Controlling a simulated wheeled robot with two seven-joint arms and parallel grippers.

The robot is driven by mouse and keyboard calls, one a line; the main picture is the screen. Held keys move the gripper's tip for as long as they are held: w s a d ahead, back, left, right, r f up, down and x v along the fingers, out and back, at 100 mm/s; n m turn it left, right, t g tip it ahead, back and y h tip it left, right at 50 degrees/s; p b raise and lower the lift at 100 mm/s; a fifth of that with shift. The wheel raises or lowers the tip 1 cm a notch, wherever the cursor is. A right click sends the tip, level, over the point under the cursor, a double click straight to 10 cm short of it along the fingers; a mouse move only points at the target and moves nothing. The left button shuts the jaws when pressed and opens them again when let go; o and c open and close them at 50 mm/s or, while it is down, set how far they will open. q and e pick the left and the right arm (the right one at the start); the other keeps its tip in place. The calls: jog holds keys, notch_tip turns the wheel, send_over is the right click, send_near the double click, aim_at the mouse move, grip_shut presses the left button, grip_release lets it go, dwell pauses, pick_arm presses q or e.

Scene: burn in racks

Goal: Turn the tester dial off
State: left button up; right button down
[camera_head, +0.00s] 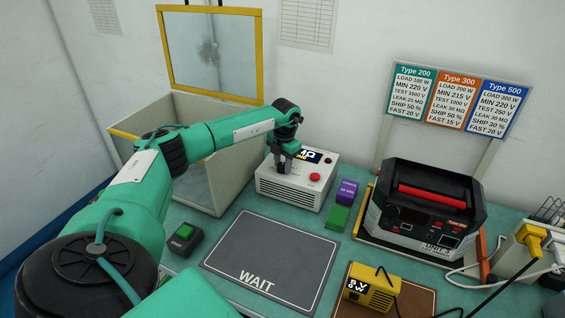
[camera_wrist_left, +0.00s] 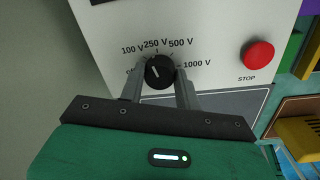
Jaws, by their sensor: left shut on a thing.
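The tester (camera_head: 293,187) is a white box with a small screen and a red STOP button (camera_head: 315,177), against the back of the bench. Its black dial (camera_wrist_left: 160,71) shows in the left wrist view, with marks 100 V, 250 V, 500 V and 1000 V; the lowest mark at the left is partly hidden by a finger. The white pointer line tilts up and left, roughly toward the 100 V to 250 V side. My left gripper (camera_wrist_left: 160,85) is shut on the dial, one finger on each side. In the head view the left gripper (camera_head: 284,163) covers the dial. My right gripper is not in view.
A grey WAIT mat (camera_head: 270,262) lies empty before the tester. A start button box (camera_head: 185,238) stands left of it. Purple (camera_head: 347,191) and green (camera_head: 338,217) blocks, a black unit with a red handle (camera_head: 425,212) and a yellow device (camera_head: 370,288) stand right. An open bin (camera_head: 235,170) is behind my arm.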

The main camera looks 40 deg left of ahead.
pick_arm(q)
jog(key=n, duration=0.3)
jog(key=shift+w+r+n, duration=0.1)
jog(key=shift+r+n, duration=0.05)
jog(key=shift+n, duration=0.25)
jog(key=n+p, duration=0.1)
jog(key=n, duration=0.2)
jog(key=shift+n, duration=0.3)
jog(key=n+p, duration=0.1)
jog(key=n, duration=0.4)
jog(key=shift+a+g, duration=0.1)
jog(key=shift+g, duration=0.2)
jog(key=shift+n+p, duration=0.6)
jog(key=shift+n, duration=0.8)
jog(key=o, duration=1)
jog(key=shift+c, duration=0.2)
